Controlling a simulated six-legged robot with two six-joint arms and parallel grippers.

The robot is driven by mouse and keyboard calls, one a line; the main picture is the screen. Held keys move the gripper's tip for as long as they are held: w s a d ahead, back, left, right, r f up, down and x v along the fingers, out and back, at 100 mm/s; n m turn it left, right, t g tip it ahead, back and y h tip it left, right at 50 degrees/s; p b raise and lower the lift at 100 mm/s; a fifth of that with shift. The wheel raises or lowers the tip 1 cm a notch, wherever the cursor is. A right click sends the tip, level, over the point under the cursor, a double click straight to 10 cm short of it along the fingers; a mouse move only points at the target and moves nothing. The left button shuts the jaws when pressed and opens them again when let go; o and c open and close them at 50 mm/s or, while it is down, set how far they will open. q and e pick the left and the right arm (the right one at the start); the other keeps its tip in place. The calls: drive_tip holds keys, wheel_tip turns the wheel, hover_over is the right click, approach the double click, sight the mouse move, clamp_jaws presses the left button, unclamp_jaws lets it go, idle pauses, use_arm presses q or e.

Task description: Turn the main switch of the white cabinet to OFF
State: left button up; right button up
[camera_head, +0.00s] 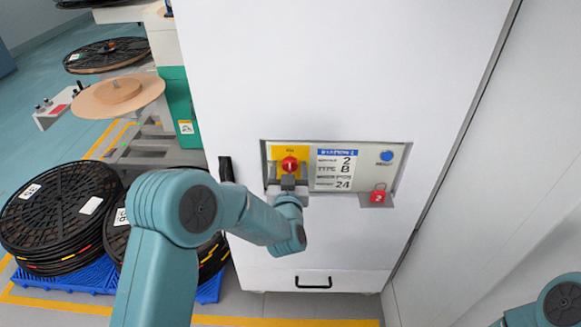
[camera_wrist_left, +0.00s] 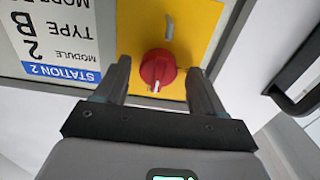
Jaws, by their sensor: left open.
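The white cabinet (camera_head: 330,75) stands in front of me with a recessed panel. On its yellow plate (camera_head: 275,154) is the red main switch knob (camera_head: 289,164). In the left wrist view, where the panel appears upside down, the knob (camera_wrist_left: 158,68) has a white mark pointing to the picture's bottom. My left gripper (camera_head: 289,180) is open at the knob. In the left wrist view its fingers (camera_wrist_left: 160,76) stand on either side of the knob, with visible gaps. The small label above the knob is too small to read surely. My right gripper is out of view.
Right of the switch are a printed station sign (camera_head: 336,170), a blue button (camera_head: 387,156) and a red padlock (camera_head: 378,195). A black handle (camera_head: 226,169) protrudes left of the panel. Black reels (camera_head: 58,215) on blue pallets fill the lower left.

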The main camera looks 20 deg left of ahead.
use_arm(q)
drive_tip(key=shift+w, duration=0.3)
drive_tip(key=shift+c, duration=0.3)
drive_tip(key=c, duration=1)
drive_tip(key=shift+f+b, duration=0.2)
drive_tip(key=shift+b, duration=0.3)
drive_tip(key=n+b, duration=0.2)
drive_tip(key=b, duration=0.1)
drive_tip(key=n+b, duration=0.2)
drive_tip(key=b, duration=0.2)
drive_tip(key=n+b, duration=0.2)
drive_tip(key=b, duration=0.1)
drive_tip(key=shift+s+f+n, duration=0.1)
drive_tip(key=shift+f+n, duration=0.15)
drive_tip(key=shift+n, duration=0.05)
drive_tip(key=n+b, duration=0.8)
drive_tip(key=b, duration=0.2)
drive_tip(key=shift+b, duration=0.3)
drive_tip(key=shift+r+n+b, duration=0.25)
drive_tip(key=shift+n+b, duration=1.3)
drive_tip(key=shift+n, duration=0.15)
